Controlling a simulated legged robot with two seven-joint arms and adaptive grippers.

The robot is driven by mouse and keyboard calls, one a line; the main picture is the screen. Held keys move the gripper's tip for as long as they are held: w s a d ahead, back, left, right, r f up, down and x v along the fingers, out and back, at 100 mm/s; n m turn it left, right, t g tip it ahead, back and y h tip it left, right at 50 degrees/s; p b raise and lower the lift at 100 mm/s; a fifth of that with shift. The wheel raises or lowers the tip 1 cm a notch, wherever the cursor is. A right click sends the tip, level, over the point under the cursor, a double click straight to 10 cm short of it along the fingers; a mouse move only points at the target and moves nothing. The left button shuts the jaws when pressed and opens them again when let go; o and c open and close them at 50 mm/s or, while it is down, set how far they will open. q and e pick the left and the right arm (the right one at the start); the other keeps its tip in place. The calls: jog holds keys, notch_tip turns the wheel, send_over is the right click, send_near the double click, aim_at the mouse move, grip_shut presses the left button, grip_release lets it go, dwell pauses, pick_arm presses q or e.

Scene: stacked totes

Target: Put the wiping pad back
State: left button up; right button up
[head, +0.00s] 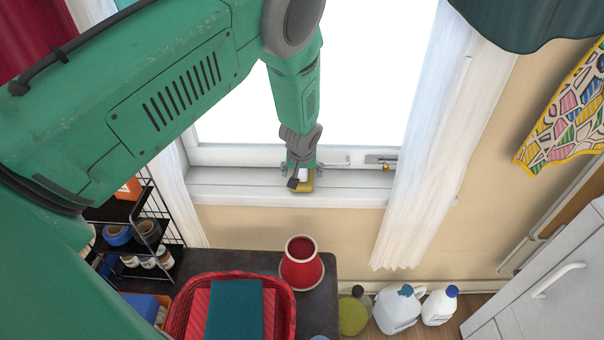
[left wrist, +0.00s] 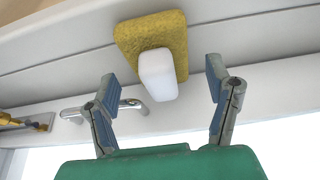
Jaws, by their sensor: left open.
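The wiping pad is a yellow sponge block (head: 304,188) with a white handle, lying on the window sill (head: 240,190) at mid-picture in the head view. In the left wrist view the yellow pad (left wrist: 183,38) and its white handle (left wrist: 158,75) show clearly, the handle pointing toward my gripper. My left gripper (head: 302,178) is over the pad and partly hides it. In the left wrist view its fingers (left wrist: 162,83) are spread on either side of the handle, with gaps on both sides. My right gripper is not in view.
Below the sill, a dark counter holds a red vase (head: 301,265) and a red basket (head: 284,312) with a teal cloth (head: 234,306). A wire rack (head: 155,215) stands at left, bottles (head: 398,310) on the floor at right. White curtains (head: 428,140) hang beside the window.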

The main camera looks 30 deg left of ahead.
pick_arm(q)
jog(key=p+v, duration=0.1)
jog(key=v, duration=0.9)
jog(key=s+d+f+m+g+h, duration=0.1)
jog(key=s+f+m, duration=0.1)
jog(key=s+f, duration=0.55)
jog(key=s+d+f+m+g, duration=0.15)
jog(key=s+f, duration=0.25)
jog(key=s, duration=0.7)
jog(key=s+d+f+m, duration=0.1)
jog(key=s+d, duration=0.1)
jog(key=s, duration=0.6)
jog(key=s+d+m+h, duration=0.1)
jog(key=s+d+m, duration=0.1)
jog(key=s, duration=0.7)
jog(key=shift+f+g, duration=0.4)
jog(key=shift+g, duration=0.05)
